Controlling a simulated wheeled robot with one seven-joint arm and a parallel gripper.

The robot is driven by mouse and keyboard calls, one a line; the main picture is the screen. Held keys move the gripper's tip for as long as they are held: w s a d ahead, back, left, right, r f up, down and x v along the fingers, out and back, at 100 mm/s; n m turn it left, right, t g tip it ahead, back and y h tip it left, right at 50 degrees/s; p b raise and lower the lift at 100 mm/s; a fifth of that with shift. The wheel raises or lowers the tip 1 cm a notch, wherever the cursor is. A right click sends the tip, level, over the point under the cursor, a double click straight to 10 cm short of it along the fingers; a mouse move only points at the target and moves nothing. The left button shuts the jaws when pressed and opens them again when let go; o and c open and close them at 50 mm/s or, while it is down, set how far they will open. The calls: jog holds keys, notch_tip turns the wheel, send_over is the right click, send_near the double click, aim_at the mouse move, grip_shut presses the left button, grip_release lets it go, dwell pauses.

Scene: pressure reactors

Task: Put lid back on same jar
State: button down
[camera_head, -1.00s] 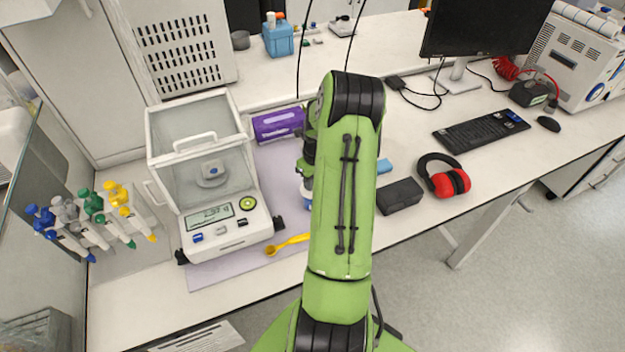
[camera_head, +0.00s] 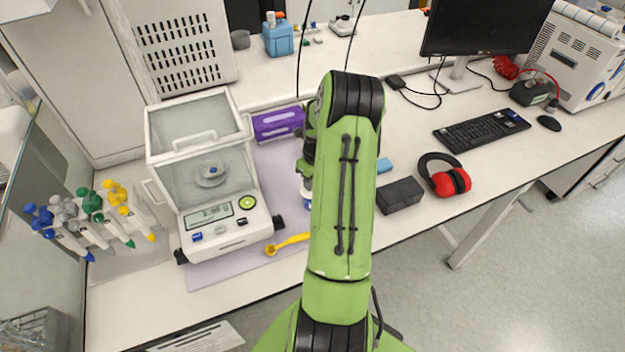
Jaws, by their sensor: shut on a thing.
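My green arm rises in the middle of the head view and covers my gripper, whose fingertips I cannot see. A dark green wrist part shows just left of the arm. A small white and blue thing (camera_head: 306,197) shows at the arm's left edge above the mat. It may be part of the jar or its lid, but most of it is hidden. I cannot make out the lid or whether it touches the jar.
A balance (camera_head: 225,240) with a clear chamber stands left on a lilac mat (camera_head: 215,277). A yellow spoon (camera_head: 288,243), purple box (camera_head: 278,124), dark block (camera_head: 400,194) and red earmuffs (camera_head: 452,181) lie nearby. Several pipettes (camera_head: 95,215) stand far left.

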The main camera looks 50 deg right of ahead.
jog(key=shift+c, duration=2.1)
grip_release()
jog(key=shift+r, duration=0.1)
jog(key=shift+r+p, duration=2.4)
jog(key=shift+r, duration=1.15)
grip_shut()
